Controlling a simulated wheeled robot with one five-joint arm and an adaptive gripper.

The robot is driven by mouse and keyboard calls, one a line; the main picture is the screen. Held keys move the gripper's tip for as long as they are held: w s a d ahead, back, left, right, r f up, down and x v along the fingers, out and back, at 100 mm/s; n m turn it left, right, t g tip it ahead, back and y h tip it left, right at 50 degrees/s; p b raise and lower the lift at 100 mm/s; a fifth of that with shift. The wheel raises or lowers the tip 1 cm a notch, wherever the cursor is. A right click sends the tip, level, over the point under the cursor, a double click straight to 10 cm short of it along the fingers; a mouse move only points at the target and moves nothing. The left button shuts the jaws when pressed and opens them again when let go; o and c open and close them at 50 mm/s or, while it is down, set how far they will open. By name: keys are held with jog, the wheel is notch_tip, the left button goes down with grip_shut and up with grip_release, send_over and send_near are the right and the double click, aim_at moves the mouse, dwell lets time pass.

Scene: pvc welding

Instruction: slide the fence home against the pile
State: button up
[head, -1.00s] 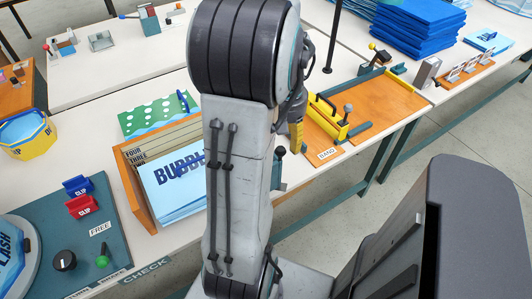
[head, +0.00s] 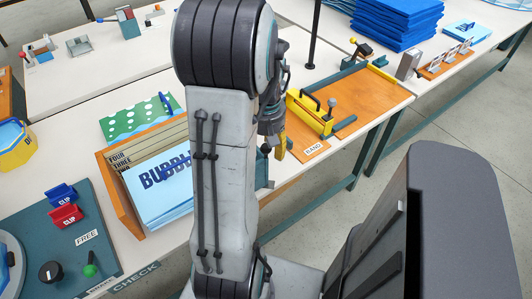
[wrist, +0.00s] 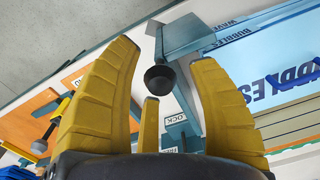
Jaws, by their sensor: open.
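A teal-grey plate (wrist: 196,36), perhaps the fence, stands beside the blue-and-white BUBBLES pile (wrist: 285,80) in the wrist view. A black round knob (wrist: 158,78) on a teal bar lies at its side. The pile (head: 160,205) stands in an orange rack (head: 119,195) in the head view, partly behind my arm. My gripper (wrist: 163,58) is open, with the knob between its yellow fingers in the picture; I cannot tell whether they touch it. In the head view my gripper (head: 280,145) is partly hidden behind my arm, near the rack's right side.
An orange board (head: 355,98) with a yellow bar, black handle and BAND label lies to the right. A teal panel (head: 70,250) with red and blue clips is at the lower left. A stack of blue sheets (head: 398,22) stands at the back. Grey floor lies beyond the table edge.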

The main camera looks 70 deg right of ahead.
jog(key=shift+f, duration=1.2)
grip_shut()
